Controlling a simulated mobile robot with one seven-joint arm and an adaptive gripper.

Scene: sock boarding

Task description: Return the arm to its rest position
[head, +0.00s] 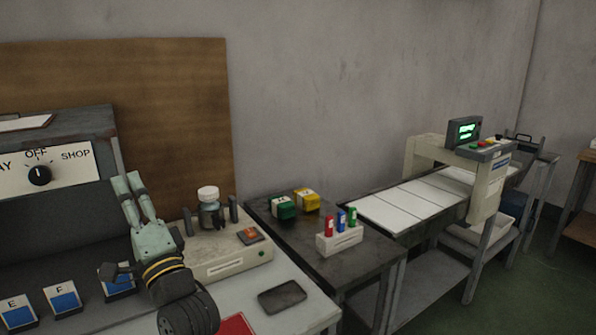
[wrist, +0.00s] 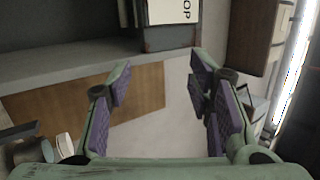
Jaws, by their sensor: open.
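My gripper (head: 134,199) is green-grey and points upward in front of the machine with the OFF and SHOP dial at the left of the head view. In the wrist view my gripper (wrist: 158,85) shows its purple-padded fingers spread wide apart with nothing between them. A brown board and part of the machine's printed panel show beyond the fingers in the wrist view.
A dial panel (head: 75,170) and labelled blue cards (head: 64,300) are at left. A bottle (head: 209,210) stands close right of my gripper on a pale device (head: 222,264). A dark tray (head: 282,297) lies in front. A dark side table (head: 355,262) and a conveyor (head: 395,212) stand further right.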

